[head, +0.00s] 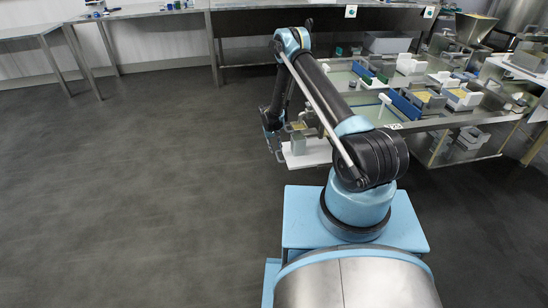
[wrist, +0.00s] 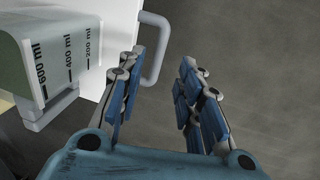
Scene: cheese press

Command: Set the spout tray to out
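The spout tray is most likely the white slab (head: 312,154) at the near left end of the work table, and its white surface also shows in the wrist view (wrist: 120,22). A grey loop handle (wrist: 168,40) sticks out from its edge. My gripper (wrist: 162,62) is open, with one blue-padded finger on each side of the handle's outer bar. I cannot tell whether either finger touches it. In the head view my gripper (head: 273,147) is at the slab's left edge, partly hidden by my arm. A measuring jug (wrist: 62,60) with ml marks stands on the slab.
The metal work table (head: 432,122) to the right holds several boxes, blue-sided trays and white parts. A long bench (head: 270,8) stands along the back wall. The dark floor (head: 130,190) left of my gripper is clear.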

